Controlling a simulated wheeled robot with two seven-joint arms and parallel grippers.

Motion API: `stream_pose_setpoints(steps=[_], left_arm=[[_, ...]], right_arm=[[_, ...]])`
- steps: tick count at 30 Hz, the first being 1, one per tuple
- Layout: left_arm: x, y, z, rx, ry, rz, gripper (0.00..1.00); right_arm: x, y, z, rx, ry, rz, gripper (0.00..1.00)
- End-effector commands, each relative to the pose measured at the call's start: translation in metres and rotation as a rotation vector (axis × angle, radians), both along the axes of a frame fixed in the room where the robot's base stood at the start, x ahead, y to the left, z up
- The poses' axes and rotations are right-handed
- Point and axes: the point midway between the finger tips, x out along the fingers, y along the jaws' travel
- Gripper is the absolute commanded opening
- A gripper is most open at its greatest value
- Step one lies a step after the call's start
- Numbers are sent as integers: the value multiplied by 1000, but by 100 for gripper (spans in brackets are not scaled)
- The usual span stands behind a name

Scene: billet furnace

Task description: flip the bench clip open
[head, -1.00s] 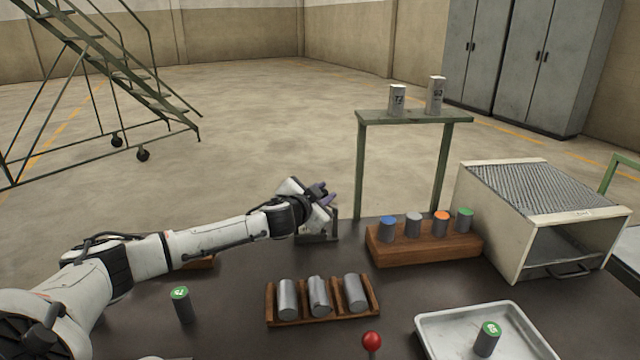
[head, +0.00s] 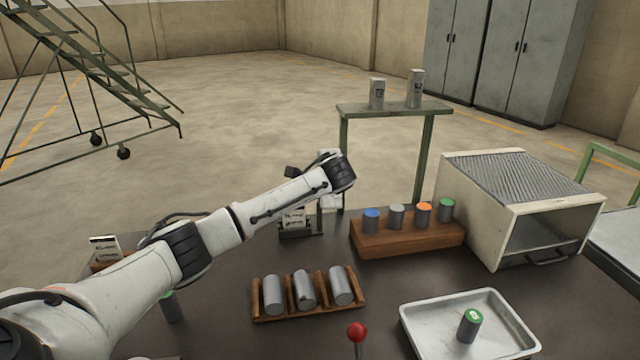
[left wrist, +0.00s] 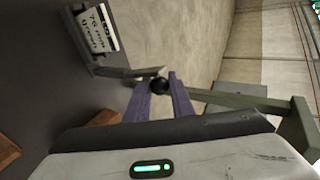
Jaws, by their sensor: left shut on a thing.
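The bench clip (head: 300,234) stands at the far edge of the dark bench with a printed white card at it. In the left wrist view the clip (left wrist: 125,72) is at the upper left, with the card (left wrist: 98,27) and a black round knob (left wrist: 158,85). My left gripper (left wrist: 162,84) has its purple fingers shut on the knob, at the fingertips. In the head view my left wrist hides the fingers and part of the clip's right side. I cannot tell exactly how far the clip is open. My right gripper is not in view.
A wooden block (head: 408,240) with several colour-topped cylinders stands right of the clip, beside a cream furnace box (head: 480,220). A rack (head: 310,310) of three grey billets, a red-knobbed lever (head: 357,332) and a metal tray (head: 415,325) are nearer. A green stand (head: 395,109) rises behind.

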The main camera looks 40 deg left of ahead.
Motion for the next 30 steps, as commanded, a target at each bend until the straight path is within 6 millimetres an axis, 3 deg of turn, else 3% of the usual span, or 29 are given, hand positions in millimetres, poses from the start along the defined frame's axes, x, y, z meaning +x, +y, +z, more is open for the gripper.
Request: stream_pose_setpoints(steps=[12,30], left_arm=[[10,-8,-5,138,170,-3,0],[11,-9,-6,165,202,-3,0]], right_arm=[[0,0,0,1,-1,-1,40],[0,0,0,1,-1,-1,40]])
